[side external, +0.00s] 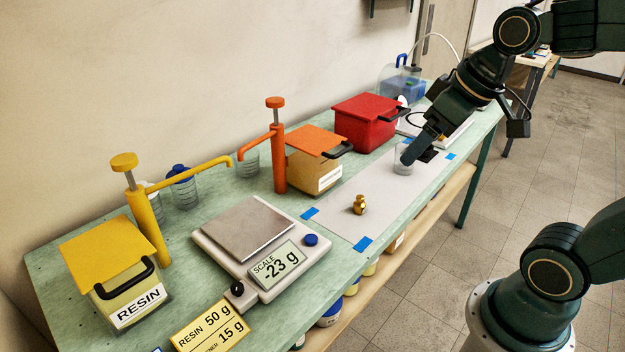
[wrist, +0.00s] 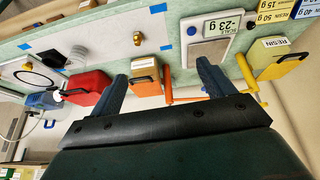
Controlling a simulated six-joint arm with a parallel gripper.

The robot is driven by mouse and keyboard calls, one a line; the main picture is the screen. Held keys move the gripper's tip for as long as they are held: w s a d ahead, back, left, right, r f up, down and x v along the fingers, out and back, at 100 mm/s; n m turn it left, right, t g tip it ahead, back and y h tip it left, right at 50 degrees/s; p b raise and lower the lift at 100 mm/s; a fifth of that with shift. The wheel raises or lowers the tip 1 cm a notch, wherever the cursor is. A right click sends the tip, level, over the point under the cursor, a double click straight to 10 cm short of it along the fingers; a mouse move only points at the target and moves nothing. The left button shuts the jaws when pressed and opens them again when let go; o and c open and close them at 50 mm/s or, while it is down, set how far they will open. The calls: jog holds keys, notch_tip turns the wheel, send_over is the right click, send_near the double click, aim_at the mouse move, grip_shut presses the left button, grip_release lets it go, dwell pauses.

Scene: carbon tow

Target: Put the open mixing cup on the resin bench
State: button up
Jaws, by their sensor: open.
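A clear open cup (side external: 403,162) stands on the pale mat (side external: 385,190) on the green resin bench (side external: 75,275). My gripper (side external: 408,157) is at the cup in the side view; its fingertips overlap the cup's rim, and I cannot tell whether they touch it. In the wrist view my gripper (wrist: 160,76) has its two fingers wide apart, and I cannot make out the cup between them. Another clear cup (side external: 248,164) stands under the orange pump's spout. A blue-lidded cup (side external: 183,190) stands farther left by the wall.
The scale (side external: 245,232) reads -23 g, with a bare plate. A brass weight (side external: 360,205) stands on the mat. The yellow resin container (side external: 110,265), orange container (side external: 312,165) and red box (side external: 365,122) line the back.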

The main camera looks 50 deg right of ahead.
jog(key=s+a+f, duration=0.1)
jog(key=s+a, duration=0.1)
jog(key=s, duration=0.4)
jog(key=shift+a, duration=0.4)
dwell(0.8)
